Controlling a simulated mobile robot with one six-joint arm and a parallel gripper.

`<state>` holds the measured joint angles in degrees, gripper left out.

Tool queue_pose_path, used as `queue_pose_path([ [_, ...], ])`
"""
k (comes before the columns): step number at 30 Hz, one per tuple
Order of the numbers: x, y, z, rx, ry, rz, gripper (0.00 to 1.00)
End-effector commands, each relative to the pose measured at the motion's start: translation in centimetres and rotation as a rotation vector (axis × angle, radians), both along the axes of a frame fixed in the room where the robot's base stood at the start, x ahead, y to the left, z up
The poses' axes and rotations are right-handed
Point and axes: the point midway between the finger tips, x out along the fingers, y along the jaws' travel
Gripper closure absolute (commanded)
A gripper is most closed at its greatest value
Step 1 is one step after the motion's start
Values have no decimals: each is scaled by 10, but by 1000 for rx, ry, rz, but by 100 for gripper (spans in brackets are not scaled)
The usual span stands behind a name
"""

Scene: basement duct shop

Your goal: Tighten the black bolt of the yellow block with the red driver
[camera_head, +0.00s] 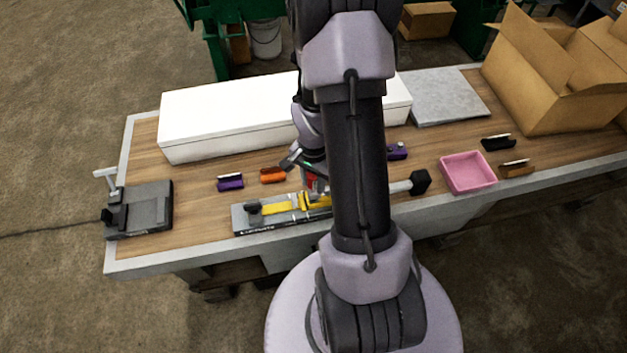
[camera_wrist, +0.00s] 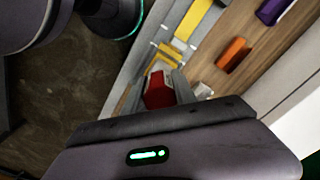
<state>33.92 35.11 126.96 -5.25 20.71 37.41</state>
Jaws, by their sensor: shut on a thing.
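My gripper (camera_wrist: 165,92) is shut on the red driver (camera_wrist: 158,90), seen between its fingers in the wrist view. In the head view a bit of the red driver (camera_head: 311,183) shows beside my arm, which hides much of it. The yellow block (camera_head: 314,200) sits on a grey plate (camera_head: 262,222) near the bench's front edge, just below my gripper. Yellow parts of it also show in the wrist view (camera_wrist: 168,52). The black bolt cannot be made out; the driver's tip is hidden, so contact cannot be told.
A long white box (camera_head: 225,125) lies behind. Orange (camera_head: 273,175) and purple (camera_head: 230,182) pieces lie left of my arm. A pink tray (camera_head: 467,172) and a cardboard box (camera_head: 550,80) are at the right.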

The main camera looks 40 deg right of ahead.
Motion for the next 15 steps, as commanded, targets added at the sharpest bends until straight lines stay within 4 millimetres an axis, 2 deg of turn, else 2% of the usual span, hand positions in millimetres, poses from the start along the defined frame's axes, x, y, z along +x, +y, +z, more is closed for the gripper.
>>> queue_pose_path([
  [15,0,0,-8,0,0,0,100],
])
